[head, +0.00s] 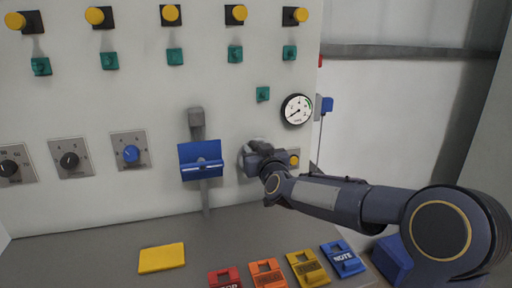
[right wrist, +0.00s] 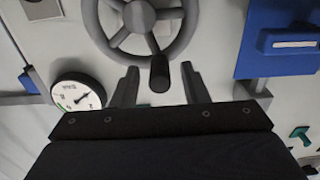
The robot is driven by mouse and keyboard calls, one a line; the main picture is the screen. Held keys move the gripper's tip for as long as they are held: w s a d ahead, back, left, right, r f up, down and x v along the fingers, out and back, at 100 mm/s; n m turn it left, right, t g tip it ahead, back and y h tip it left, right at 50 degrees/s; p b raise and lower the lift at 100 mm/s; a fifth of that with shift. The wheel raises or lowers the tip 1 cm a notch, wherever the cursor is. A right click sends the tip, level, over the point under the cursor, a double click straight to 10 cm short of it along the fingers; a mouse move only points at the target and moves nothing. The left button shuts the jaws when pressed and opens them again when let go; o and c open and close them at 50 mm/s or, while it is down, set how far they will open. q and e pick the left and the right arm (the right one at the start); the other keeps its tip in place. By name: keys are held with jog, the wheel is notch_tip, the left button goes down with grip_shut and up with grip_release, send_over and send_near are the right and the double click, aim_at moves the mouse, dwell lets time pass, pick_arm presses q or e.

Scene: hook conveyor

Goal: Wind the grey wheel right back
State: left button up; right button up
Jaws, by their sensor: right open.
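The grey wheel (right wrist: 139,15) fills the top middle of the right wrist view, with spokes, a hub and a dark handle (right wrist: 159,72) at the near part of its rim. My right gripper (right wrist: 159,80) is open, with one finger on each side of the handle and gaps visible between. In the head view the wheel (head: 258,143) is mostly hidden behind my right gripper (head: 258,158), which is at the panel. My left gripper is in neither view.
A round gauge (head: 297,110) sits right of the wheel and a blue bracket (head: 201,160) left of it. Yellow and green buttons and dials cover the panel. Coloured blocks, including a blue one (head: 342,258), and a yellow pad (head: 162,257) lie on the grey shelf.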

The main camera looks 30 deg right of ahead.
jog(key=shift+w+d, duration=0.1)
jog(key=shift+w, duration=0.4)
jog(key=shift+c, duration=0.3)
grip_shut()
jog(key=d+m+b, duration=0.1)
jog(key=m+b, duration=0.2)
jog(key=m, duration=0.1)
jog(key=shift+s+d+r+b, duration=0.1)
jog(key=shift+s+d+b, duration=0.1)
jog(key=shift+d+b, duration=0.2)
jog(key=shift+o, duration=0.3)
grip_release()
